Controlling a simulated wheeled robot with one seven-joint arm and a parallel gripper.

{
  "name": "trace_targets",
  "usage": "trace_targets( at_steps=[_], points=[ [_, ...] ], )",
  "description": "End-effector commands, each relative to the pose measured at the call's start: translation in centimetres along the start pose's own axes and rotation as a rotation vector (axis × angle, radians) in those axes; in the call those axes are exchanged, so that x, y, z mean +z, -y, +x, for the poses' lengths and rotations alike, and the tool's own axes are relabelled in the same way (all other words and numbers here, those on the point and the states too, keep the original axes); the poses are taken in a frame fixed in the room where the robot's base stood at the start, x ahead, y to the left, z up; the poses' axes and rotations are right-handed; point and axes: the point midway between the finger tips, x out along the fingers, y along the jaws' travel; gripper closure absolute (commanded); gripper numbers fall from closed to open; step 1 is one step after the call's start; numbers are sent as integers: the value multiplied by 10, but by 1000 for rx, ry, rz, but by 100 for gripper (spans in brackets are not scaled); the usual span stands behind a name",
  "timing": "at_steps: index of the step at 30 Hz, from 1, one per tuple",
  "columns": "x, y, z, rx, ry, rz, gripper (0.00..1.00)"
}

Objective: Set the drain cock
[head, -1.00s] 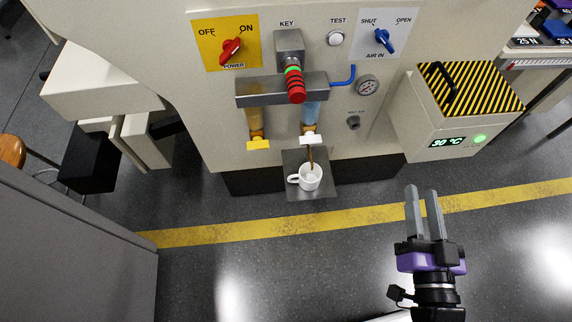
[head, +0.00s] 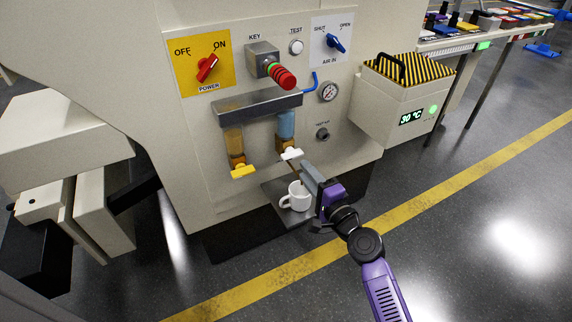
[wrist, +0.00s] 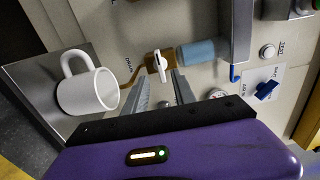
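The drain cock with its white handle (head: 291,154) sits below the blue bowl (head: 286,124) on the machine's front. In the wrist view the white handle (wrist: 161,66) lies crosswise to the brown outlet pipe (wrist: 131,82), beside a "DRAIN" label. My gripper (head: 306,172) is just in front of and below the cock. In the wrist view my gripper (wrist: 163,82) is open, its two fingers apart and pointing at the handle. I see no contact with the handle.
A white mug (head: 296,196) stands on a grey shelf (head: 270,190) under the outlet, close to my gripper; it also shows in the wrist view (wrist: 88,92). A yellow-handled cock (head: 243,171) is to the left. A striped-lid box (head: 398,105) juts out at right.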

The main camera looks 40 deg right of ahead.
Motion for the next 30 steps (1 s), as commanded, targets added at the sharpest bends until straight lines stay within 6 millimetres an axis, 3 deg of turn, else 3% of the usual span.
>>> trace_targets(
  at_steps=[12, 25, 30],
  points=[
    [0, 1, 59, -1, 0, -5, 68],
    [0, 0, 70, 0, -1, -6, 68],
    [0, 0, 70, 0, -1, -6, 100]
  ],
)
